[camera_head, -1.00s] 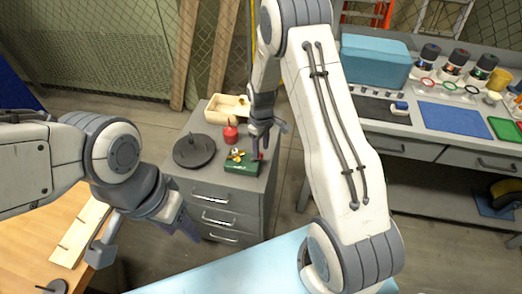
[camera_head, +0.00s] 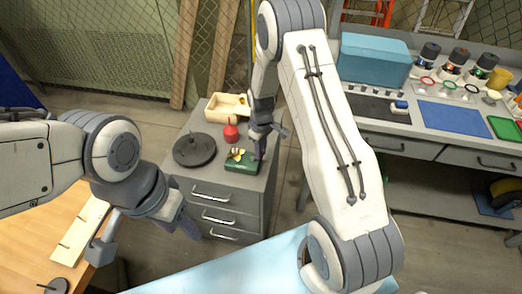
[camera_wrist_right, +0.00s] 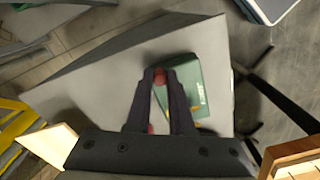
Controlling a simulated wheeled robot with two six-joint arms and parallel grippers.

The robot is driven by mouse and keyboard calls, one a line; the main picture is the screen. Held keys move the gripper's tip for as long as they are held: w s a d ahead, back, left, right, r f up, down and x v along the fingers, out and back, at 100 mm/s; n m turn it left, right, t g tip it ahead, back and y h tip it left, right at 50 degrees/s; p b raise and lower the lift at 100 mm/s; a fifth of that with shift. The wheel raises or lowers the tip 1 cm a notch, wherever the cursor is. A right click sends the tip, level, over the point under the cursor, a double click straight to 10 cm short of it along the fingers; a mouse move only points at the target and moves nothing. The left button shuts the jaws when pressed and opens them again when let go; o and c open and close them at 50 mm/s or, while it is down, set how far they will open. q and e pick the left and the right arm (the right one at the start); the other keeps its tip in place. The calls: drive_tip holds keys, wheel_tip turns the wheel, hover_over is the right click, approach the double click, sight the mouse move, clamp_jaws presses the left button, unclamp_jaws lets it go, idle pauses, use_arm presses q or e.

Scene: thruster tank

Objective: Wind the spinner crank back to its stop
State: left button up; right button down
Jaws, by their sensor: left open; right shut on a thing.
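The spinner is a green box (camera_head: 241,166) with a gold spinning piece (camera_head: 237,155) on top, standing on the grey drawer cabinet. The box also shows in the right wrist view (camera_wrist_right: 203,92), with white lettering. My right gripper (camera_head: 260,152) is at the box's right side. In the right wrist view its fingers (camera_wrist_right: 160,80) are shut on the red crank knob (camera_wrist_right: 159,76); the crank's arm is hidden. My left gripper (camera_head: 145,240) is open and empty, low at the left, well away from the box.
On the cabinet (camera_head: 238,203) are a dark round disc (camera_head: 194,149) with an upright pin, a red object (camera_head: 231,132) and a wooden tray (camera_head: 222,110). A workbench with a blue box (camera_head: 374,60) stands to the right. A wooden table (camera_head: 25,235) is at the left.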

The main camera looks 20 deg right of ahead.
sight(250, 166)
drive_tip(key=m, duration=0.3)
drive_tip(key=s+m, duration=0.1)
drive_tip(key=shift+s+a+m, duration=0.1)
drive_tip(key=shift+a+m, duration=0.2)
drive_tip(key=shift+m, duration=0.1)
drive_tip(key=m, duration=0.2)
drive_tip(key=a+m, duration=0.1)
drive_tip(key=m, duration=0.1)
drive_tip(key=s+m, duration=0.1)
drive_tip(key=m, duration=0.1)
drive_tip(key=shift+a, duration=0.15)
drive_tip(key=m, duration=0.3)
drive_tip(key=a+m, duration=0.1)
drive_tip(key=m, duration=0.1)
drive_tip(key=shift+a+m, duration=0.2)
drive_tip(key=shift+m, duration=0.2)
drive_tip(key=m, duration=0.1)
drive_tip(key=a+m, duration=0.1)
drive_tip(key=m, duration=0.3)
drive_tip(key=shift+w+a, duration=0.15)
drive_tip(key=shift+w, duration=0.15)
drive_tip(key=shift+r+m, duration=0.1)
drive_tip(key=shift+m, duration=0.2)
drive_tip(key=c, duration=0.8)
unclamp_jaws()
